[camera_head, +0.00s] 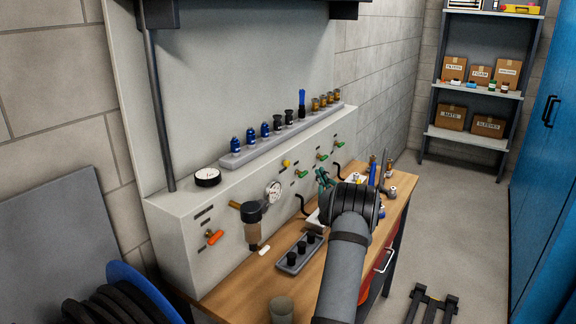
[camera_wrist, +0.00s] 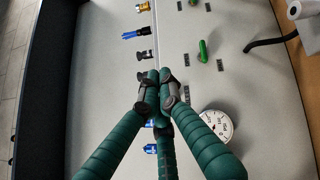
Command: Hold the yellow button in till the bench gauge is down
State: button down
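The yellow button (camera_head: 286,163) is on the sloped front of the grey bench panel, above and right of the round white bench gauge (camera_head: 273,192). The gauge also shows in the wrist view (camera_wrist: 216,125); its reading is too small to tell. My gripper (camera_head: 321,173) has dark green fingers, right of the button and apart from it in the head view. In the wrist view the fingertips (camera_wrist: 160,76) are drawn together with nothing seen between them. The button is not visible there, probably behind the fingers.
Green valve handles (camera_head: 301,174) sit right of the button; an orange handle (camera_head: 214,237) is at the left. A row of fittings stands on the grey rack (camera_head: 238,158) above. A filter bowl (camera_head: 253,222) hangs beside the gauge. A black-plug tray (camera_head: 299,253) lies on the wooden bench.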

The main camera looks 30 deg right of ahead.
jog(key=w+a+p, duration=0.1)
jog(key=w+a, duration=0.2)
jog(key=w, duration=0.5)
jog(key=shift+a, duration=0.25)
jog(key=shift+w+p, duration=0.15)
jog(key=shift+p, duration=0.15)
dwell(1.1)
jog(key=shift+w+a, duration=0.15)
jog(key=shift+w, duration=0.1)
jog(key=shift+w+a, duration=0.3)
jog(key=shift+w, duration=0.25)
dwell(2.2)
jog(key=shift+s+d, duration=0.25)
jog(key=shift+s, duration=0.2)
jog(key=shift+s+d, duration=0.2)
jog(key=shift+s, duration=0.25)
jog(key=shift+s+d, duration=0.35)
jog(key=shift+s, duration=0.45)
jog(key=shift+s+d, duration=0.3)
jog(key=shift+s, duration=0.45)
jog(key=shift+s+d, duration=0.35)
jog(key=shift+s, duration=0.45)
jog(key=shift+w+a, duration=0.1)
jog(key=shift+w, duration=0.05)
